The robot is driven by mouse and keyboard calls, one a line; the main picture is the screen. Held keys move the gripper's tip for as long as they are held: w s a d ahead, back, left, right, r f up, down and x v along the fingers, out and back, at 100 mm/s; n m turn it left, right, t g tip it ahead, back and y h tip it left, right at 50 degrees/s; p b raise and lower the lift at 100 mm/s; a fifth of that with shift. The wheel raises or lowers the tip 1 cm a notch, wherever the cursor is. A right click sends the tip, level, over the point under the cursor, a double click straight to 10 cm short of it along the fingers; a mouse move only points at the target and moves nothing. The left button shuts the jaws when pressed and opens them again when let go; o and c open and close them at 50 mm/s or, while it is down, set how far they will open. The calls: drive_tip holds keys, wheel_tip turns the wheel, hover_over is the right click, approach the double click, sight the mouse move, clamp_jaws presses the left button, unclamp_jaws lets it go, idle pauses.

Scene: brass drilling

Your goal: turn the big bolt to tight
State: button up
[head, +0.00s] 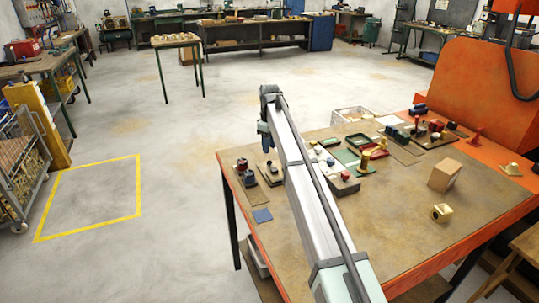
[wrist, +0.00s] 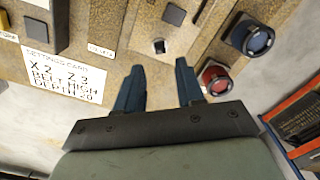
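My gripper (wrist: 157,68) is open in the wrist view, its two dark blue fingers apart with nothing between them. In the head view my gripper (head: 267,145) hangs at the far left corner of the table, fingers pointing down. I cannot tell whether this is the big bolt. No bolt head is clearly recognisable in either view, and my arm hides part of the table in the head view.
In the wrist view, a red round part (wrist: 214,78) and a blue round part (wrist: 252,39) lie right of the fingers. A settings card (wrist: 68,75) lies left. The worktable (head: 385,225) carries several small parts and a cardboard block (head: 445,175); its front is mostly clear.

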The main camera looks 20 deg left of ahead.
wheel_tip(320, 180, up, 7)
idle(0.3)
idle(0.5)
